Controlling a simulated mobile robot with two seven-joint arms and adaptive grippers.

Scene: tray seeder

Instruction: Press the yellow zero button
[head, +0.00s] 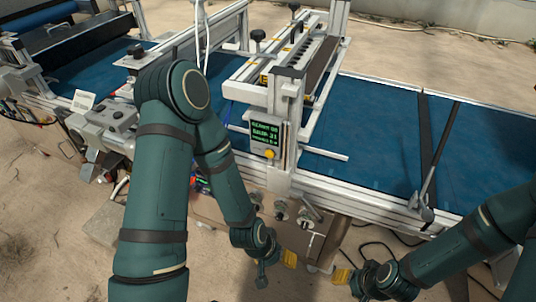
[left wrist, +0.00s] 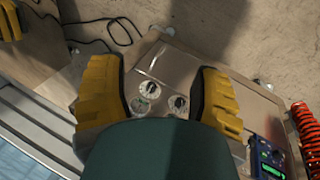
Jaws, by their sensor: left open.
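The yellow button (head: 270,154) is on the front of the seeder's upright, just under a small display (head: 265,136) with green text. My left gripper (head: 278,262) hangs below and slightly right of the button, apart from it, in front of the lower panel. In the left wrist view its two yellow fingers (left wrist: 160,100) are spread with nothing between them but the panel behind. The button does not show clearly in that view. My right gripper (head: 345,276) is at the lower right, well away from the button; its jaw opening is not clear.
Several knobs (head: 280,210) sit on the lower panel, also seen in the left wrist view (left wrist: 179,102). A metal rail edges the blue belt (head: 375,125). A blue device (left wrist: 268,160) and a red coiled hose (left wrist: 306,132) lie right. Black cables (head: 375,245) run across the floor.

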